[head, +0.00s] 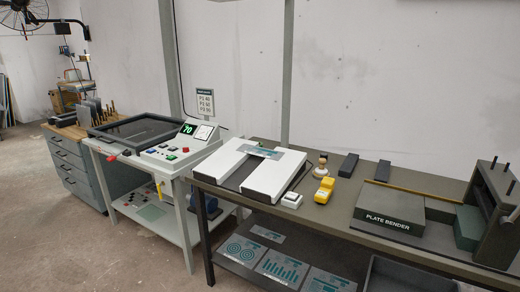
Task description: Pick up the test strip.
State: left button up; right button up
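A small grey-blue printed strip (260,152) lies across the top of a white two-panel unit (284,178) with a dark channel down its middle. It looks like the test strip, though its print is too small to read. The strip bridges the channel near the unit's back edge. Neither of my grippers shows in the head view.
The unit stands on a dark workbench (340,208) with a plate bender (394,212), yellow device (324,190), small white device (292,200) and dark blocks. Printed plates (283,267) lie on the shelf below. Left is a control panel (180,142). The floor in front is clear.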

aim_at(275, 155)
jog(key=i+j+z, duration=0.35)
jog(key=i+j, duration=0.4)
jog(key=i, duration=0.2)
jog(key=i+j+z, duration=0.4)
jog(key=i+j, duration=0.45)
jog(key=j, duration=0.2)
